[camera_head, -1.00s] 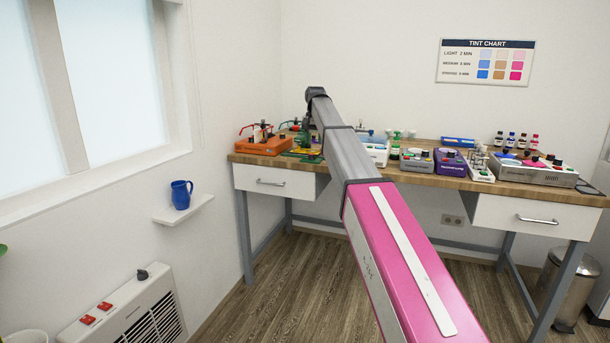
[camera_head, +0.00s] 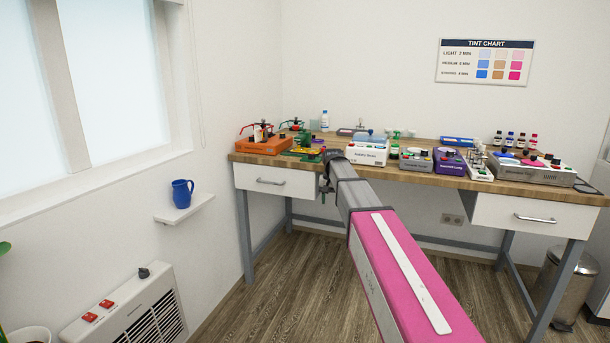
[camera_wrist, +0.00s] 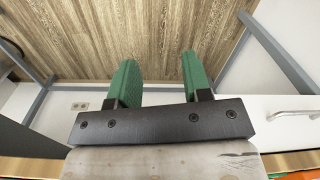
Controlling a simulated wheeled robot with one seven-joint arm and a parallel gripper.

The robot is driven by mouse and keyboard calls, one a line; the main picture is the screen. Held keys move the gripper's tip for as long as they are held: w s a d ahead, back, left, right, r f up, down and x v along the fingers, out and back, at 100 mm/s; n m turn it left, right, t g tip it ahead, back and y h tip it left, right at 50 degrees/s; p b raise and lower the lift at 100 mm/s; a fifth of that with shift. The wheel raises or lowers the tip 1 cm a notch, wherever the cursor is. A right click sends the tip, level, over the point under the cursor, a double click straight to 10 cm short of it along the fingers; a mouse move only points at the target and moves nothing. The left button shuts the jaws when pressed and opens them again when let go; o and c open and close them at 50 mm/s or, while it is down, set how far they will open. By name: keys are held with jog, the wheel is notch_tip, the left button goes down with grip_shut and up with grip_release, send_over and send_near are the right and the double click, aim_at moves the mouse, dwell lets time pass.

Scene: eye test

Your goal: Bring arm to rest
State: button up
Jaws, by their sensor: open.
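My arm, pink and grey, reaches from the bottom right of the head view toward the workbench (camera_head: 440,175). My gripper (camera_head: 324,190) is at its far end, small and partly hidden, low in front of the bench's front edge, beside the left drawer (camera_head: 270,182). In the wrist view my gripper (camera_wrist: 158,78) shows two green fingers spread apart. Nothing is between them, only the wooden floor (camera_wrist: 155,30) behind.
On the bench are an orange device (camera_head: 264,146), a white box (camera_head: 367,153), a purple unit (camera_head: 449,161) and a grey unit (camera_head: 530,172). A blue mug (camera_head: 181,194) stands on a wall shelf (camera_head: 185,211). A heater (camera_head: 130,310) is lower left, a bin (camera_head: 568,285) right.

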jog(key=s+d+f, duration=0.3)
jog(key=s+f, duration=0.4)
jog(key=s, duration=0.3)
jog(key=s+d+f, duration=0.3)
jog(key=s+f, duration=0.5)
jog(key=s, duration=0.2)
jog(key=s+d+f+n, duration=0.1)
jog(key=s+d+f, duration=0.1)
jog(key=s+f, duration=0.6)
jog(key=shift+s+d, duration=0.4)
jog(key=shift+s, duration=0.85)
